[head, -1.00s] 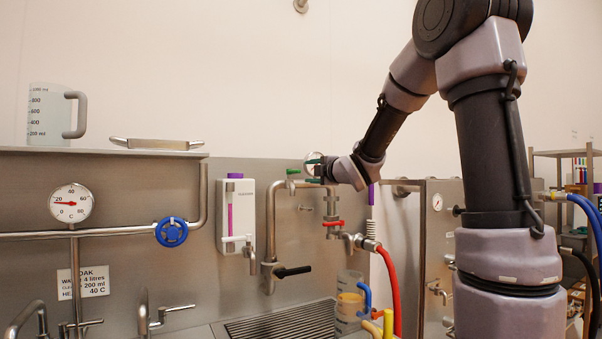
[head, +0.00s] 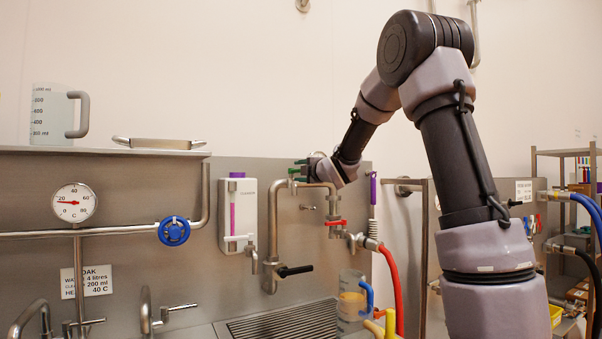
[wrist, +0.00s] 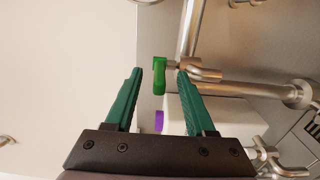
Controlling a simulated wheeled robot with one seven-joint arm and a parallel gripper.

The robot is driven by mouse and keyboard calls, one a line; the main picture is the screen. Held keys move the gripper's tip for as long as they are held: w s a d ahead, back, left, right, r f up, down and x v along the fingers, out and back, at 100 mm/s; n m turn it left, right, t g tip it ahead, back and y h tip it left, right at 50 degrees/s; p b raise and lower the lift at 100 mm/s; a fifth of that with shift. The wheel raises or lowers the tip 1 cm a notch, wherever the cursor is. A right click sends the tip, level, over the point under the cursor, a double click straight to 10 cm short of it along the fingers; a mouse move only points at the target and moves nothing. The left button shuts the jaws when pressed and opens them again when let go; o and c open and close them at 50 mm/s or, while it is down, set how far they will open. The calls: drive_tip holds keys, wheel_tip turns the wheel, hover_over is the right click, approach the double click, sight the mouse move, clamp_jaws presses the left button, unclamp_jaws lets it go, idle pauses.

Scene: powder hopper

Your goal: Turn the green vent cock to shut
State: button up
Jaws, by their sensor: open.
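The green vent cock (wrist: 159,76) has a small green lever handle on a metal pipe fitting. In the wrist view the lever shows between my gripper's (wrist: 159,72) two green fingers, near their tips, with a gap on each side. In the head view the cock (head: 293,171) sits at the top of the bent pipe on the steel back panel. My gripper (head: 302,171) is open there, its fingers pointing left at the cock. In the head view the fingers partly overlap the fitting, so contact is hard to tell.
A white dispenser (head: 237,215) with a purple tube hangs left of the pipe. A red-handled valve (head: 335,223) and a red hose (head: 390,285) are lower right. A blue handwheel (head: 173,231) is on the left pipe. A jug (head: 351,297) stands beside the drain grille (head: 285,325).

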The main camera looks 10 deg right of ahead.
sight(289, 171)
clamp_jaws()
drive_tip(key=shift+s+a, duration=0.2)
drive_tip(key=shift+a, duration=0.8)
drive_tip(key=shift+a, duration=0.85)
